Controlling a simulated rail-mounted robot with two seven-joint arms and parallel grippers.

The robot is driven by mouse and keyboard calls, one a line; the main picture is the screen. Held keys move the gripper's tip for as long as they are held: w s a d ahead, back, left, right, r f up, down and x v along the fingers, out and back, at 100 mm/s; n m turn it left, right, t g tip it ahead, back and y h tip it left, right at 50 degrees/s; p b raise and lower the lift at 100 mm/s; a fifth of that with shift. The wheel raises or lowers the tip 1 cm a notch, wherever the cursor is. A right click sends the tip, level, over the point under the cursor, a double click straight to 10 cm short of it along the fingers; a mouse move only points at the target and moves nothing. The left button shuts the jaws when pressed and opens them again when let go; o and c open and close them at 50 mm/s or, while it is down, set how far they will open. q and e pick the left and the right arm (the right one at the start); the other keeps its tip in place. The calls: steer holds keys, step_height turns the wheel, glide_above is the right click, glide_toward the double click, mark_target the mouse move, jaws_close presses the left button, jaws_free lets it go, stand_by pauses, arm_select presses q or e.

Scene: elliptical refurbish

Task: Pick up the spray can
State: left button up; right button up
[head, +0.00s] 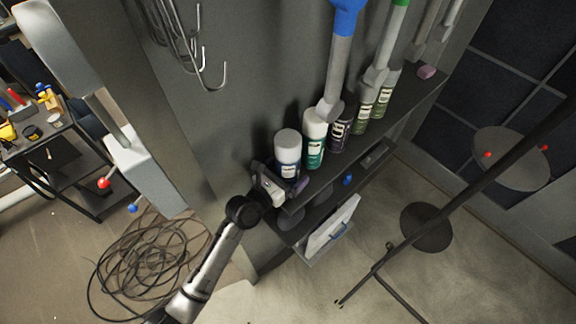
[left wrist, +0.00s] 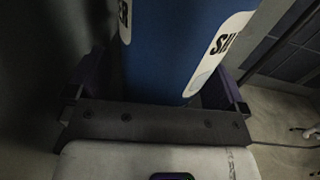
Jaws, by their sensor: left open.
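A spray can (head: 288,146) with a white top and a blue-and-white lower body stands upright at the near left end of a dark wall shelf. In the left wrist view the blue can body (left wrist: 170,50) with white lettered labels fills the middle, close in front of the palm. My left gripper (head: 281,180) is at the can, with its open fingers on either side of the can's body. The wrist view shows the left gripper (left wrist: 158,92) too; whether a finger touches the can is unclear. My right gripper is not in view.
A green-and-white can (head: 314,138) stands close beside the spray can, with dark and olive cans farther along the shelf (head: 408,103). Blue and green-topped tools hang above. A coiled cable (head: 140,258) lies on the floor at lower left. Metal hooks (head: 205,60) hang on the wall.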

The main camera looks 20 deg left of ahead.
mark_target(280, 156)
arm_select(q)
steer(key=shift+c, duration=0.2)
steer(key=c, duration=1)
steer(key=shift+r, duration=0.55)
steer(key=shift+c, duration=0.2)
step_height(280, 156, up, 8)
steer(key=shift+f+p, duration=0.1)
steer(key=shift+p, duration=1.05)
steer(key=shift+r, duration=0.65)
